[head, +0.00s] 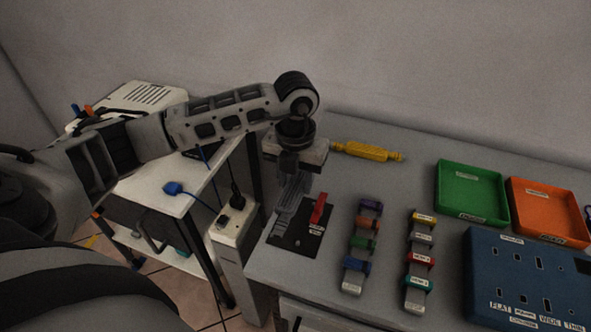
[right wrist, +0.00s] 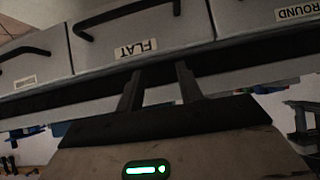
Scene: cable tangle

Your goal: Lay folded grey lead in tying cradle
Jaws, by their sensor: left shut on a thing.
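My left gripper (head: 290,172) is above the left end of the grey table in the head view, shut on the folded grey lead (head: 287,205). The lead hangs below the jaws as a ribbed grey bundle. Beneath it is a black plate (head: 290,241) with a red upright piece (head: 320,208) and small white labels, which looks like the tying cradle. I cannot tell whether the lead touches the plate. My right gripper (right wrist: 158,78) shows only in the right wrist view, with two dark fingers apart and nothing between them, in front of grey drawers.
Two racks of coloured ties (head: 362,247) (head: 420,262) stand right of the plate. A yellow tool (head: 367,151) lies behind. Green (head: 471,217) and orange (head: 547,236) trays and a blue slotted box (head: 490,290) fill the right. A white power strip (head: 236,222) stands left. The drawer labelled FLAT (right wrist: 140,20) has a black handle.

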